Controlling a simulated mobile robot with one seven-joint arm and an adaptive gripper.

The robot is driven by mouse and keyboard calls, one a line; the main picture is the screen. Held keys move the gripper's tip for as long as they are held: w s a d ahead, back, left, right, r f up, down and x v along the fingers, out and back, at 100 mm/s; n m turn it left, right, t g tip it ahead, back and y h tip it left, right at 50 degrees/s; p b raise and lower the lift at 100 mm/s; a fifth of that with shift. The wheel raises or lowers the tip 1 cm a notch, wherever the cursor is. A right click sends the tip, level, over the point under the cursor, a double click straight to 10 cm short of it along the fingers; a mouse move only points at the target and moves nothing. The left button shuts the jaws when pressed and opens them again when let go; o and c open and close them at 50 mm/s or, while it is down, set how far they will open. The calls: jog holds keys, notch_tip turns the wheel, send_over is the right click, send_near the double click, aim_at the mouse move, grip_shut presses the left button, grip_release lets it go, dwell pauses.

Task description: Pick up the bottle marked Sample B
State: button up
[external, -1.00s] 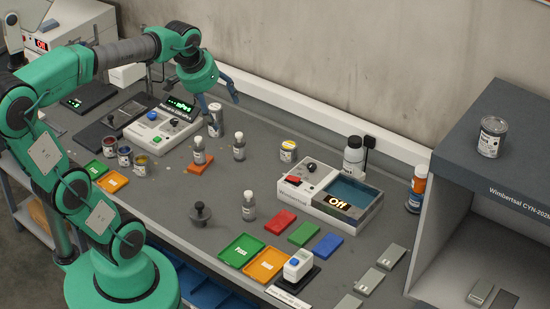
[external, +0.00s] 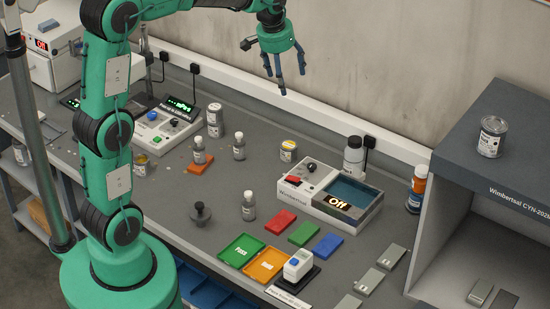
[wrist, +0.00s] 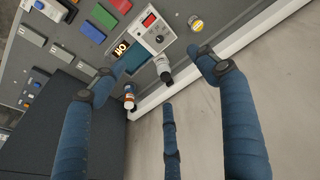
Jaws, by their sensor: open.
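A larger white bottle with a black cap (external: 353,157) stands at the back and also shows in the wrist view (wrist: 161,65). My gripper (external: 281,82) is open and empty, high above the back of the bench. Its blue fingers (wrist: 160,85) spread around empty space in the wrist view.
A device with an "Off" display (external: 325,195) stands mid-bench. Left is another instrument (external: 165,125). Green and orange trays (external: 240,250) and coloured blocks (external: 281,222) lie at the front. A dark booth (external: 470,165) is at right; the wall is close behind my gripper.

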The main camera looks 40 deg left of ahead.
jog(key=w+d+f+p, duration=0.25)
jog(key=w+f, duration=0.25)
jog(key=w, duration=0.4)
jog(key=g+p, duration=0.3)
jog(key=p, duration=0.2)
send_over(357, 139)
notch_tip(357, 139, down, 20)
jog(key=shift+s+a+r, duration=0.1)
jog(key=shift+a, duration=0.05)
jog(key=shift+f, duration=0.5)
jog(key=shift+f, duration=0.15)
notch_tip(357, 139, down, 8)
jog(key=shift+f, duration=0.15)
jog(key=shift+f, duration=0.2)
